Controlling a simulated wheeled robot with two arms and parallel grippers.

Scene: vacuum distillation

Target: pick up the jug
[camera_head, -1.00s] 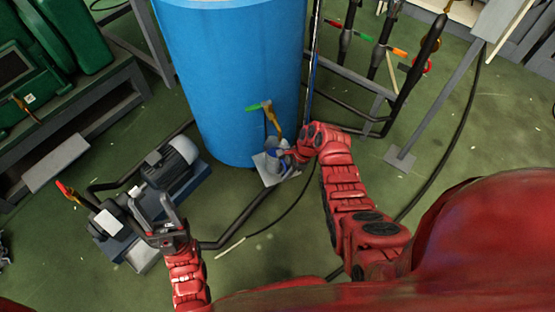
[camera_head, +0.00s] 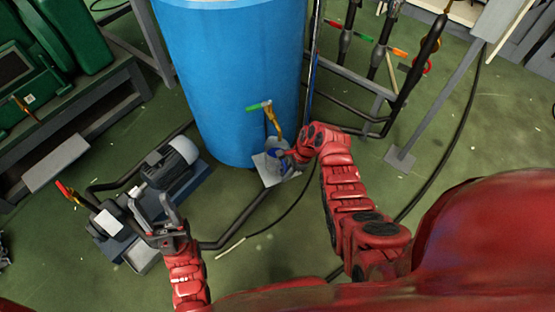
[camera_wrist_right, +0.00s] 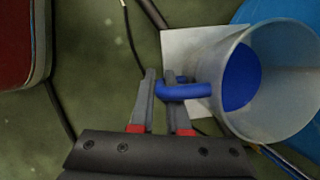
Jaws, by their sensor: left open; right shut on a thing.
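The jug (camera_head: 276,147) is a translucent grey vessel with blue inside and a blue handle. It stands by the foot of the blue tank, below the green-handled tap (camera_head: 268,107). In the right wrist view the jug (camera_wrist_right: 297,62) is at the right, over a pale square plate (camera_wrist_right: 186,48). My right gripper (camera_wrist_right: 165,92) is shut on the jug's blue handle (camera_wrist_right: 190,90); in the head view its fingers (camera_head: 287,154) are partly hidden by my arm. I cannot tell if the jug touches the plate. My left gripper (camera_head: 158,222) is open and empty beside the pump.
The tall blue tank (camera_head: 230,80) stands behind the jug. A pump with a grey motor (camera_head: 170,165) is on the left. Pipes and valves (camera_head: 385,60) are at the upper right.

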